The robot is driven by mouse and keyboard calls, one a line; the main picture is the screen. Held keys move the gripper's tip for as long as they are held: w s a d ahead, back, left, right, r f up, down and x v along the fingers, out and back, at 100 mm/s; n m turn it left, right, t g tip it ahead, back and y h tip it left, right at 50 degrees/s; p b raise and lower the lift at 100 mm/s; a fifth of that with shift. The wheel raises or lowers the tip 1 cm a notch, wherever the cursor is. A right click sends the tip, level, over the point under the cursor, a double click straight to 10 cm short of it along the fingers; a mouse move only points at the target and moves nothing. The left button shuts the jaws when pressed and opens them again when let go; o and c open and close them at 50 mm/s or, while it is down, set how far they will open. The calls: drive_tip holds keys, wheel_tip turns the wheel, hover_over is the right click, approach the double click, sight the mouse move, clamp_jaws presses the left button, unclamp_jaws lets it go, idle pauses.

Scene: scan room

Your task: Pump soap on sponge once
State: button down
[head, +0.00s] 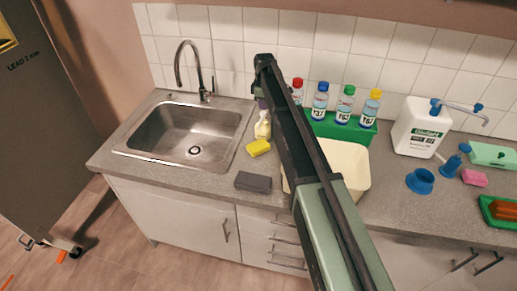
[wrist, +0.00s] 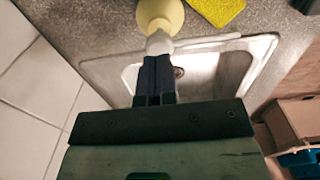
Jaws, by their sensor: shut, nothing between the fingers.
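A pale yellow soap bottle (head: 262,129) with a white pump top stands on the counter right of the sink. It also shows in the wrist view (wrist: 160,14), with its pump top (wrist: 160,42) right at my fingertips. A yellow sponge (head: 258,148) lies flat on the counter just in front of the bottle. It also shows in the wrist view (wrist: 217,9). My gripper (head: 262,103) is shut and empty, pointing down over the pump top. Its dark fingers show together in the wrist view (wrist: 156,62). I cannot tell whether they touch the pump.
A steel sink (head: 190,135) lies left. A dark grey block (head: 253,182) lies near the counter's front edge. A cream basin (head: 352,165) is partly behind my arm. Several capped bottles stand in a green rack (head: 340,130). A white jug (head: 420,128) stands further right.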

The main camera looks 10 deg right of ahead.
sight(263, 112)
drive_tip(key=shift+f+b, duration=1.6)
drive_tip(key=shift+f, duration=0.15)
drive_tip(key=shift+r, duration=0.1)
drive_tip(key=shift+r+p, duration=1.8)
drive_tip(key=shift+p, duration=0.1)
wheel_tip(263, 112, up, 6)
drive_tip(key=p, duration=0.6)
